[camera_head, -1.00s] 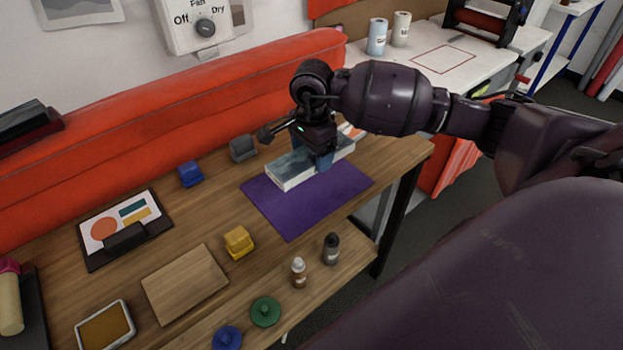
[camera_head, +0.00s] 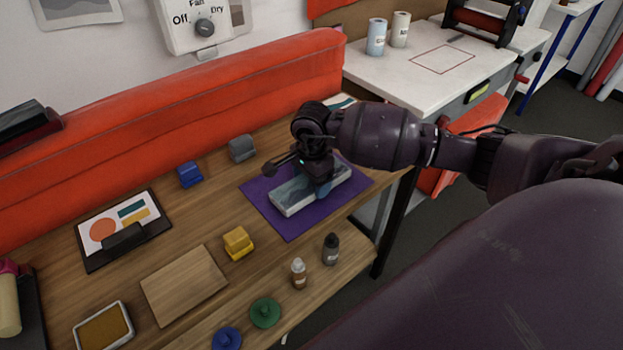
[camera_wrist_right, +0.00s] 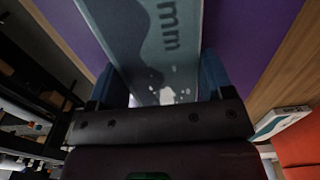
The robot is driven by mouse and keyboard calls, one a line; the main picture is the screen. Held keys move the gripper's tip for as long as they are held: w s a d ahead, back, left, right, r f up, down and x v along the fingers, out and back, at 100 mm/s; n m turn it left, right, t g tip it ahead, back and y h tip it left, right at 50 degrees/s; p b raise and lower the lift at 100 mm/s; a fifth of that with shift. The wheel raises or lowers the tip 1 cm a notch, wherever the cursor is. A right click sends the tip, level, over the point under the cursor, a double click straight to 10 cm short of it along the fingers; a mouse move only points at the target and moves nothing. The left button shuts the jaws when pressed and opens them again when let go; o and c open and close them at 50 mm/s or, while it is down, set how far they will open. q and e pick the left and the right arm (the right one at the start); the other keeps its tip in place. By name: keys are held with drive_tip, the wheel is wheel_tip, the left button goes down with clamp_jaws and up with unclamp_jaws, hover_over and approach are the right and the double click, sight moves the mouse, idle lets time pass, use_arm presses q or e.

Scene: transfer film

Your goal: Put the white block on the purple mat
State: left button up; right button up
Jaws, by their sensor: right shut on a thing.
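The white block (camera_head: 288,197), long and flat with a blue-grey picture on its top, is over the middle of the purple mat (camera_head: 288,228). My right gripper (camera_head: 320,188) is shut on the white block from above, near its right part. In the right wrist view the white block (camera_wrist_right: 158,35) sits between the two blue fingers of the right gripper (camera_wrist_right: 157,80), with the purple mat (camera_wrist_right: 240,40) behind it. The block looks flat and at or very close to the mat; I cannot tell if it touches. My left gripper is not in view.
Left of the mat are a grey block (camera_head: 242,149), a blue block (camera_head: 190,174), a yellow block (camera_head: 238,243) and a wooden board (camera_head: 184,285). Two small bottles (camera_head: 299,273) (camera_head: 331,249) stand in front. A pale box (camera_wrist_right: 280,121) lies right of the mat in the wrist view.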

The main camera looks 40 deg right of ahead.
drive_tip(key=shift+f, duration=0.2)
drive_tip(key=o, duration=1)
drive_tip(key=shift+r, duration=0.1)
wheel_tip(320, 180, up, 12)
drive_tip(key=shift+r, duration=0.15)
